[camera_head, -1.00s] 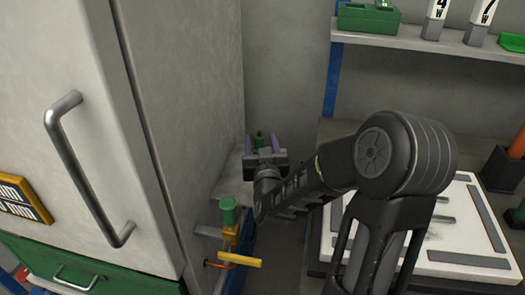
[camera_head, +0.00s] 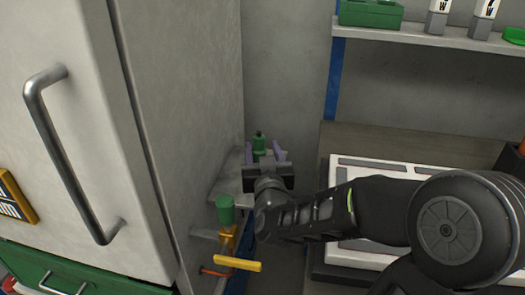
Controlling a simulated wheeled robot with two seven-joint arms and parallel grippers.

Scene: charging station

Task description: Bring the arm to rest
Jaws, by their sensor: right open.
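My right arm comes in from the lower right and reaches left. My right gripper (camera_head: 268,156) is at its far end, beside the grey cabinet's right side. Its two purple-grey fingers stand apart. A green bottle-like object (camera_head: 258,145) shows by the fingers; I cannot tell whether it is between them or behind them. My left gripper is not in view.
A large grey cabinet (camera_head: 180,90) with a metal handle (camera_head: 65,160) fills the left. A green-capped fixture (camera_head: 225,210) with a yellow lever (camera_head: 238,263) stands below the gripper. A white panel (camera_head: 350,253) lies under the arm. A shelf (camera_head: 430,40) holds a green box (camera_head: 370,13).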

